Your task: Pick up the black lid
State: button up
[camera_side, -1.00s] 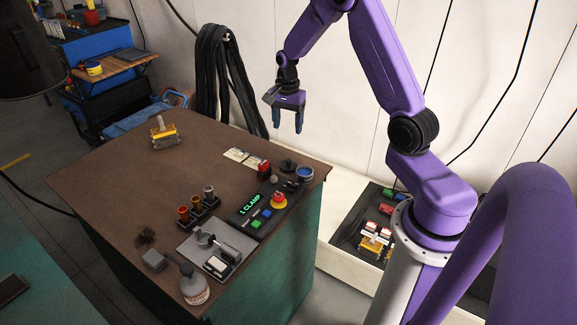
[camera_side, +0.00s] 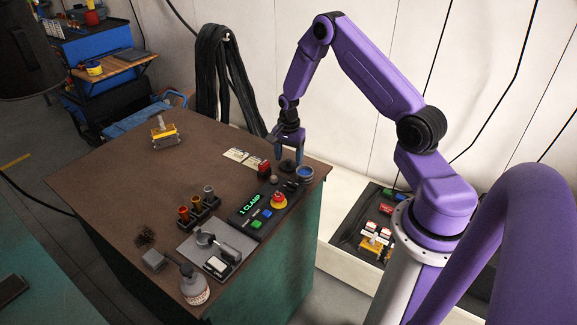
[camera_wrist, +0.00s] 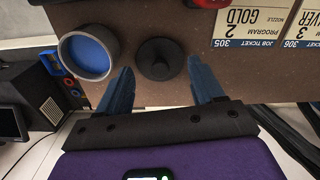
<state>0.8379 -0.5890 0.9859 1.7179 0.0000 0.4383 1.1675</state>
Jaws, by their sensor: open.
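The black lid (camera_wrist: 160,59) is a small round disc with a raised knob, lying on the brown bench top. In the side view the lid (camera_side: 288,166) sits near the bench's back right edge, partly behind a fingertip. My gripper (camera_side: 288,156) is open and pointing down just above the lid. In the wrist view my gripper's two blue fingers (camera_wrist: 160,85) are spread on either side of the lid, with nothing held between them.
A metal cup with blue inside (camera_wrist: 88,53) stands close beside the lid; in the side view the cup (camera_side: 305,173) is to its right. Job tickets (camera_wrist: 250,30) lie on the other side. A control panel (camera_side: 255,205) with a red emergency button (camera_side: 279,200) is nearby.

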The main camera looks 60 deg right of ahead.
jog(key=shift+f, duration=0.8)
jog(key=c, duration=0.6)
jog(key=shift+c, duration=0.2)
jog(key=shift+r, duration=0.15)
